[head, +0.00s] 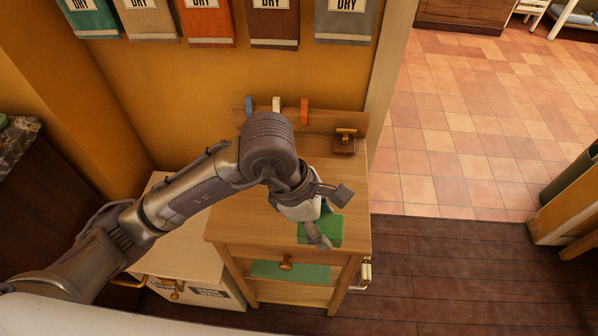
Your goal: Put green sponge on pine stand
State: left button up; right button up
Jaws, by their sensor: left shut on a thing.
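The green sponge (328,231) is at my left gripper (330,216), over the front right part of the pine stand's top (260,218). My left gripper is shut on the sponge, with one finger reaching down along its left side. The gripper and wrist hide part of the sponge. I cannot tell whether the sponge touches the top or hangs just above it. My right gripper is not in view.
Blue, cream and orange pegs (304,110) line the stand's back, beside a small wooden block with a knob (344,141). A white cabinet (170,225) stands left. Towels (205,22) hang on the wall behind. Open floor (440,270) lies right.

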pick_arm(q)
jog(key=w+f, duration=0.2)
jog(key=w, duration=0.1)
jog(key=w+f+p, duration=0.1)
jog(key=w+f, duration=0.1)
jog(key=w, duration=0.2)
jog(key=w+a+f, duration=0.1)
jog(key=w+f, duration=0.1)
jog(key=w, duration=0.1)
jog(key=shift+w+f+p, duration=0.2)
jog(key=shift+w+p, duration=0.15)
jog(key=shift+w+f, duration=0.15)
jog(key=shift+w, duration=0.05)
notch_tip(320, 180, down, 4)
jog(key=shift+r+p, duration=0.2)
jog(key=shift+p, duration=0.3)
jog(key=shift+f, duration=0.25)
jog(key=shift+f, duration=0.1)
jog(key=o, duration=1.1)
